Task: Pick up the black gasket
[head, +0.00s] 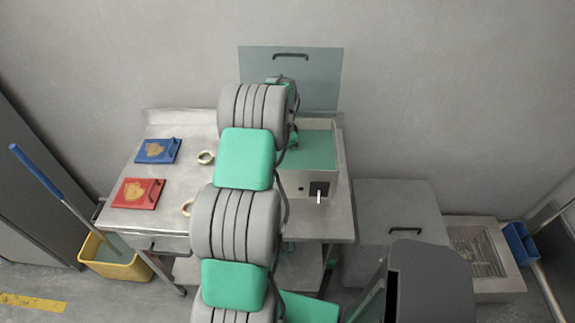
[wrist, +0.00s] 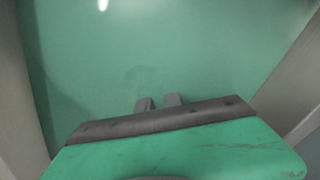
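I cannot make out a black gasket in either view; it may be hidden behind my arm or in the box. My gripper (wrist: 159,101) shows in the wrist view with two short grey fingers and a narrow gap between them. Nothing shows in the gap. A smooth green surface (wrist: 150,50) lies beyond the fingers, between grey walls on both sides. In the head view, my arm reaches over an open metal box (head: 290,187) with a green inside. My fingertips are hidden there.
The box's raised lid (head: 318,75) stands behind it. A red board (head: 132,202), a blue board (head: 141,155) and two pale rings, one farther back (head: 206,151), lie on the metal table (head: 110,225). A yellow bucket (head: 112,266) stands at left; a grey cabinet (head: 385,200) at right.

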